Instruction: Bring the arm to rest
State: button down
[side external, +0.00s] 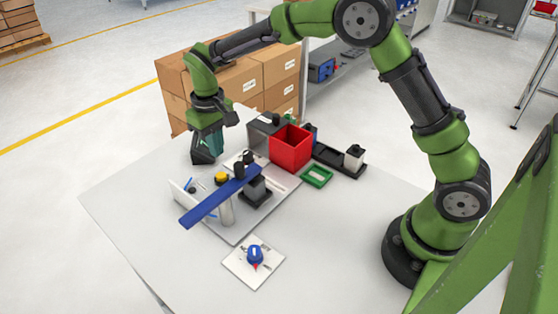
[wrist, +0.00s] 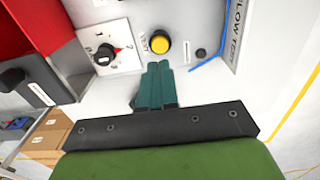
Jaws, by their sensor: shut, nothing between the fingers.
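My gripper (side external: 214,142) hangs at the far left part of the table, above its surface and beside the board of fixtures. In the wrist view its teal fingers (wrist: 158,72) are together with nothing between them. The fingertips appear just below a yellow button (wrist: 159,43) in that view; I cannot tell the gap in depth. My green and black arm arches from its base at the right over the back of the table.
A white table (side external: 140,205) carries a red bin (side external: 291,147), a long blue bar (side external: 215,200), a green frame (side external: 317,176) and a white plate (side external: 238,264) with a blue knob (side external: 255,255). Cardboard boxes (side external: 235,82) stand behind. The table's left and front areas are clear.

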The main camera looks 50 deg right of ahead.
dwell(0.3)
jog(key=s+d+r+m+t, duration=0.1)
jog(key=s+r, duration=0.3)
jog(key=s, duration=0.4)
jog(key=s+d+r+m+t+y, duration=0.1)
jog(key=s+d+r+t, duration=0.2)
jog(key=s, duration=0.5)
jog(key=s+d+r+m+t+y, duration=0.1)
jog(key=s+d+r+m+t, duration=0.1)
jog(key=s+r, duration=0.5)
jog(key=shift+s+d+r+t, duration=0.2)
jog(key=shift+s+d+t, duration=0.5)
jog(key=shift+d, duration=0.4)
jog(key=shift+s, duration=0.1)
